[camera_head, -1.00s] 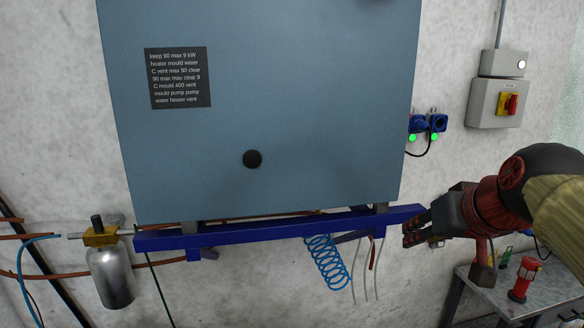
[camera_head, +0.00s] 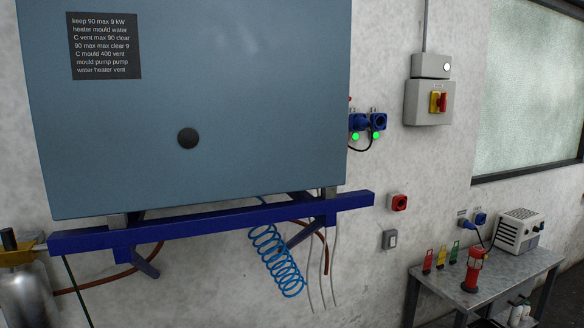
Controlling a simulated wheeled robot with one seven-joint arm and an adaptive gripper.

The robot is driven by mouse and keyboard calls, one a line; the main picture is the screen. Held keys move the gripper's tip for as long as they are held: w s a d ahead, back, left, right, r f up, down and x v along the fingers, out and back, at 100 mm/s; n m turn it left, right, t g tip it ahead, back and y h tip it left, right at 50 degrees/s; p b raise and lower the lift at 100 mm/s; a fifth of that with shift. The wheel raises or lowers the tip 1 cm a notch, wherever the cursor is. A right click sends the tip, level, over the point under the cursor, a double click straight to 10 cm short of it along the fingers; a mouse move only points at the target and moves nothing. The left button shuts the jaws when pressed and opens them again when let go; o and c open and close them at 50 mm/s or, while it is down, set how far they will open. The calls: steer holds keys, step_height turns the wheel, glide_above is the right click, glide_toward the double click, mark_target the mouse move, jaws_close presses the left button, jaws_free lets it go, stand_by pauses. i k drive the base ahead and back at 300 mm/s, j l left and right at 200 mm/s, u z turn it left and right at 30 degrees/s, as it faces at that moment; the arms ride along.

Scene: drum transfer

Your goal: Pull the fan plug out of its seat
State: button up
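Another blue plug (camera_head: 358,123) with a cable sits beside a second blue socket (camera_head: 379,121), right of the big cabinet, above green lamps. I cannot tell for certain which plug is the fan's. My gripper is not in view.
The blue-grey cabinet (camera_head: 190,70) rests on a blue beam (camera_head: 215,230). A coiled blue hose (camera_head: 275,260) hangs below. A red-yellow switch box (camera_head: 430,103) is on the wall.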

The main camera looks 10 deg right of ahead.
mark_target(360, 123)
steer(key=k+l, duration=0.1)
steer(key=l, duration=0.4)
steer(key=k+l, duration=0.1)
steer(key=l, duration=0.35)
steer(key=l+u, duration=0.1)
steer(key=l, duration=0.4)
steer(key=i+l, duration=0.2)
steer(key=l, duration=0.15)
steer(key=i+l+u, duration=0.15)
steer(key=l, duration=0.2)
steer(key=i+l, duration=0.25)
steer(key=l, duration=0.15)
steer(key=i+l+u, duration=0.15)
steer(key=i, duration=0.7)
